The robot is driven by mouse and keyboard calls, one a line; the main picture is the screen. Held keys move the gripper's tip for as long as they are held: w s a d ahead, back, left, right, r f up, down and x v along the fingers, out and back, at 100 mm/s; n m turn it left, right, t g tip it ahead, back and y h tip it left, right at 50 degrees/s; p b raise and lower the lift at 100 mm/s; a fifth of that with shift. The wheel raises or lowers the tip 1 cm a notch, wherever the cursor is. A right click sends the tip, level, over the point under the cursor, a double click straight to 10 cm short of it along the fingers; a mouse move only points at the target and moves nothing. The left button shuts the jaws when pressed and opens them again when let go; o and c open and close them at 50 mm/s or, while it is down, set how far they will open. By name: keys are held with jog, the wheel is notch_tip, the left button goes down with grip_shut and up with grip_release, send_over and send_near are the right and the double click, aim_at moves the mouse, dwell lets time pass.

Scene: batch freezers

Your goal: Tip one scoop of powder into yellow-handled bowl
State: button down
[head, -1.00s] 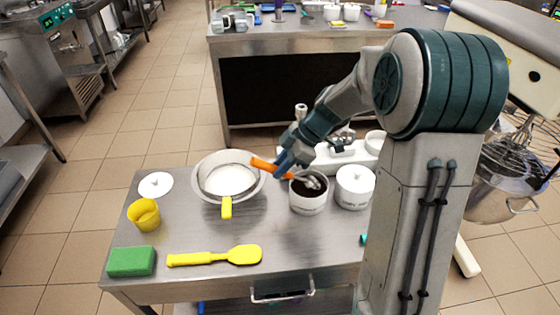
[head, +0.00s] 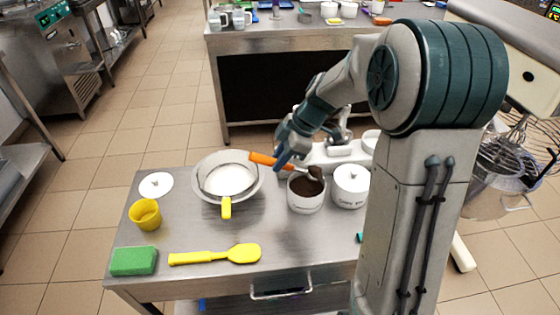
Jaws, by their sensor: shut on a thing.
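The yellow-handled bowl (head: 207,203) stands on the steel table, with white contents inside and its yellow handle toward the front. A white canister of dark brown powder (head: 305,205) stands open to its right. My gripper (head: 284,160) is shut on the orange handle of a scoop (head: 263,158). The scoop's head is over the right part of the canister's mouth and carries a heap of brown powder. The fingertips are partly hidden by the gripper's own body.
A second white canister (head: 350,190) with its lid on stands just right of the open one. A white lid (head: 156,186), a yellow cup (head: 145,215), a green sponge (head: 134,261) and a yellow spatula (head: 230,255) lie left and front. A white scale-like appliance is behind the canisters.

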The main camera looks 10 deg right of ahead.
jog(key=shift+a+r, duration=0.2)
jog(key=shift+r, duration=0.25)
jog(key=shift+a+h+p, duration=0.25)
jog(key=shift+h+p, duration=0.25)
jog(key=shift+p, duration=0.1)
jog(key=shift+a+h+p, duration=0.55)
jog(key=shift+h+p, duration=0.2)
jog(key=shift+h, duration=0.15)
jog(key=shift+a+h+p, duration=0.2)
jog(key=shift+h+p, duration=0.15)
jog(key=shift+h, duration=0.15)
jog(key=shift+f, duration=0.1)
